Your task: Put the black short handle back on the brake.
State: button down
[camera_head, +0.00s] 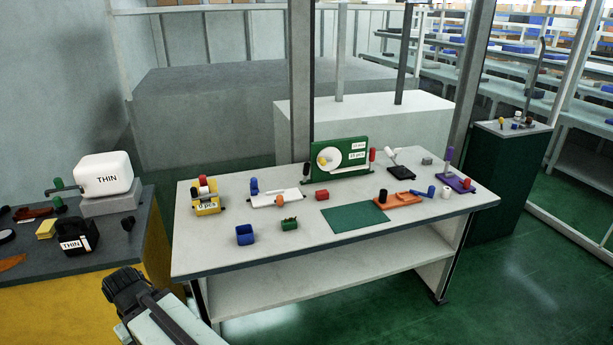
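A short black upright cylinder (383,195), which may be the black short handle, stands at the left end of an orange plate (410,199) on the white table. A second black upright piece (307,168) stands just left of the green board. I cannot tell for certain which part is the brake. A black plate (401,173) behind the orange one carries a tilted lever with a white grip (391,153). Part of my arm shows at the lower left, short of the table. No gripper fingers show, and nothing held is visible.
The white table (330,248) also bears a yellow holder (207,209), a white plate (273,200), a blue box (245,235), a green board (342,174) and a purple plate (459,185). A bare green mat (355,218) lies near the front. A cluttered dark bench (120,232) stands left.

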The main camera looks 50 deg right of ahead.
aim_at(306, 166)
jog(key=z, duration=0.15)
jog(key=i, duration=0.9)
jog(key=u, duration=0.1)
